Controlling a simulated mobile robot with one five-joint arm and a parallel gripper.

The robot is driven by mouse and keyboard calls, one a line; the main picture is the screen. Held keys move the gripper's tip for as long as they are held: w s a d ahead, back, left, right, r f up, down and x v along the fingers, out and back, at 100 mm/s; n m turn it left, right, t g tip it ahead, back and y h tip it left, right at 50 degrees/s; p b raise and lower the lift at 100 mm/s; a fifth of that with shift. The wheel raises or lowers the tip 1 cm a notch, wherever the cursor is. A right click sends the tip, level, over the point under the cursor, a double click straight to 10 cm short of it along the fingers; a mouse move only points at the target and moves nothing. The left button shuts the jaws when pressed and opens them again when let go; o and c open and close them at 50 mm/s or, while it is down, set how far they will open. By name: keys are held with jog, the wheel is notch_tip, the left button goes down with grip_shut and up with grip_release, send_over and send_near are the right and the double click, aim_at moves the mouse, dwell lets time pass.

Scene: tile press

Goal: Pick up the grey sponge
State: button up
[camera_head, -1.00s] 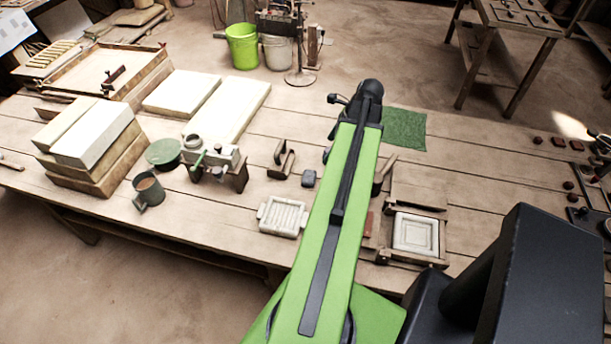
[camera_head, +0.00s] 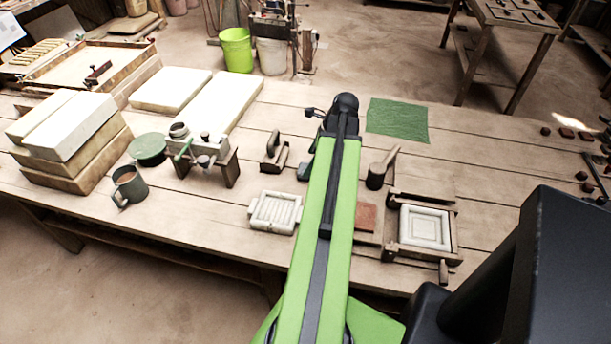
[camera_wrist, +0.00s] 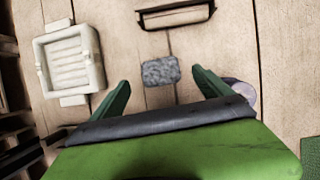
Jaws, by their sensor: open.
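The grey sponge (camera_wrist: 160,71) is a small speckled block lying flat on the wooden table. In the wrist view it sits just beyond and between the fingertips, apart from both. In the head view the sponge (camera_head: 304,172) is partly hidden by my green arm. My gripper (camera_wrist: 160,86) has its two green fingers spread wide with nothing between them. In the head view the fingers are mostly hidden behind the arm's dark end.
A white ribbed tray (camera_wrist: 70,62) lies left of the sponge, and a wooden-handled tool (camera_wrist: 175,16) lies beyond it. A dark pestle-like tool (camera_head: 376,176), a reddish tile (camera_head: 366,218) and a framed white mould (camera_head: 425,228) are right of my arm. A green cloth (camera_head: 397,119) lies farther back.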

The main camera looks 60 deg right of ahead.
jog(key=b+x, duration=0.3)
jog(key=x, duration=0.2)
jog(key=shift+s+d+b, duration=0.1)
jog(key=shift+b, duration=0.3)
jog(key=shift+r, duration=0.2)
jog(key=c, duration=1.4)
jog(key=shift+c, duration=0.2)
jog(key=shift+r+p, duration=0.15)
jog(key=shift+p, duration=0.15)
notch_tip(320, 180, up, 10)
jog(key=p, duration=0.9)
jog(key=shift+p, duration=0.35)
